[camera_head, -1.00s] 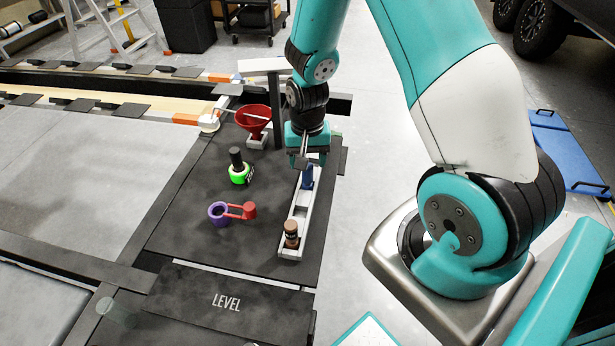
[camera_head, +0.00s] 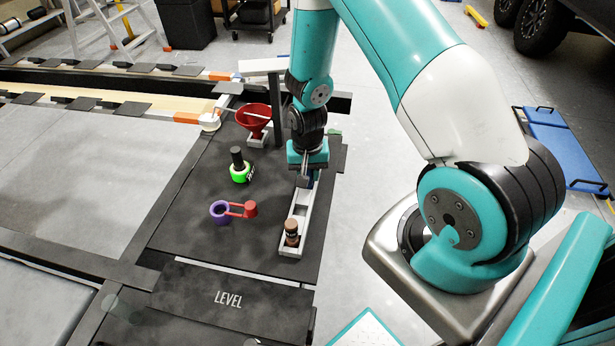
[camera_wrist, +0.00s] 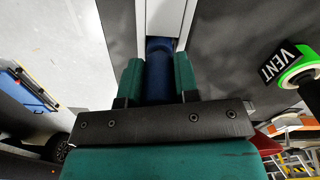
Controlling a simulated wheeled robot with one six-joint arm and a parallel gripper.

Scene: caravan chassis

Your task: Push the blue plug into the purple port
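The blue plug (camera_wrist: 158,80) stands upright in the far part of a pale rail-like holder (camera_head: 293,240). In the wrist view it lies between the two teal fingers of my gripper (camera_wrist: 159,75), with no clear gap on either side; I cannot tell if they press on it. In the head view my gripper (camera_head: 304,182) is low over the holder and hides most of the plug. The purple port (camera_head: 219,211) is a ring on the dark board, left of the holder, joined to a red arm with a red knob (camera_head: 249,209).
A brown-and-black cylinder (camera_head: 291,232) stands at the holder's near end. A green-ringed black knob (camera_head: 240,170) marked VENT and a red funnel (camera_head: 255,118) stand left of my gripper. A grey post (camera_head: 278,105) rises behind. The board around the port is mostly clear.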

